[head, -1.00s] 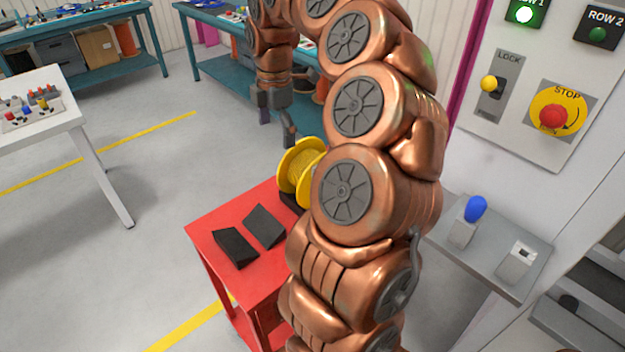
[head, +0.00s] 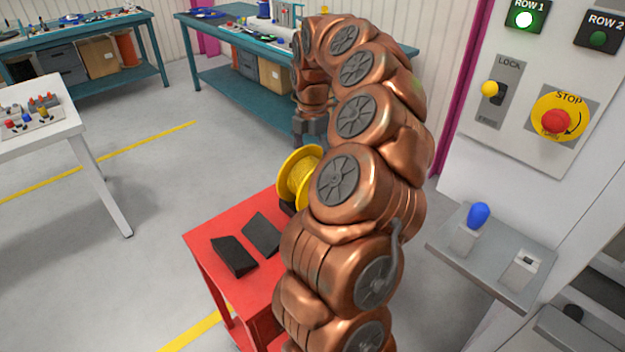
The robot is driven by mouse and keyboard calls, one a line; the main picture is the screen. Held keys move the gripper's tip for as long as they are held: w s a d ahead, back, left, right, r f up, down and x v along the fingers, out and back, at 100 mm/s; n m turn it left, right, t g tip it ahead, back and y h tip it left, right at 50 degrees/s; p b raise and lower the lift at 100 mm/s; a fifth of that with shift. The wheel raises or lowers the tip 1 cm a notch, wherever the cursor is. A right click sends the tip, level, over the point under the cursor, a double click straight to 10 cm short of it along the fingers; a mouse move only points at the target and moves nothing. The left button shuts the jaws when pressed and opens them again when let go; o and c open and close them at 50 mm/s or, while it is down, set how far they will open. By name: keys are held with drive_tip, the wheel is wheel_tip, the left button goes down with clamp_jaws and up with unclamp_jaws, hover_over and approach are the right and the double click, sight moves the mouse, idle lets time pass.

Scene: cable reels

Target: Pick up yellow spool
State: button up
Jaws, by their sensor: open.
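The yellow spool (head: 297,178) stands on its rim at the far part of the red table (head: 212,234), against a dark support. My arm hides its right side. My gripper (head: 310,142) is open, just above and behind the spool in the picture. The spool's top rim covers its fingertips, so I cannot tell whether they touch or straddle the spool.
Two empty black wedge blocks (head: 233,256) lie on the red table. A control panel with a stop button (head: 556,121) and a grey shelf with a blue knob (head: 478,214) stand at right. A white table (head: 75,124) is at left. Teal benches (head: 215,82) stand behind.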

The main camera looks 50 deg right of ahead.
sight(312, 163)
wheel_tip(312, 163, down, 3)
drive_tip(key=shift+f, duration=0.2)
drive_tip(key=shift+c, duration=0.2)
drive_tip(key=c, duration=1.3)
drive_tip(key=shift+w+d+r, duration=0.1)
drive_tip(key=shift+r, duration=1.75)
drive_tip(key=shift+s+a+r+b, duration=0.25)
drive_tip(key=shift+s+a+b, duration=0.4)
drive_tip(key=shift+s+a, duration=1.25)
drive_tip(key=shift+s+a+r+b, duration=0.2)
drive_tip(key=shift+s+a+b, duration=0.4)
drive_tip(key=shift+s+a, duration=1.25)
drive_tip(key=shift+s+a+r+b, duration=0.25)
drive_tip(key=shift+s+a+b, duration=0.55)
drive_tip(key=shift+s, duration=2)
drive_tip(key=shift+a+r, duration=0.15)
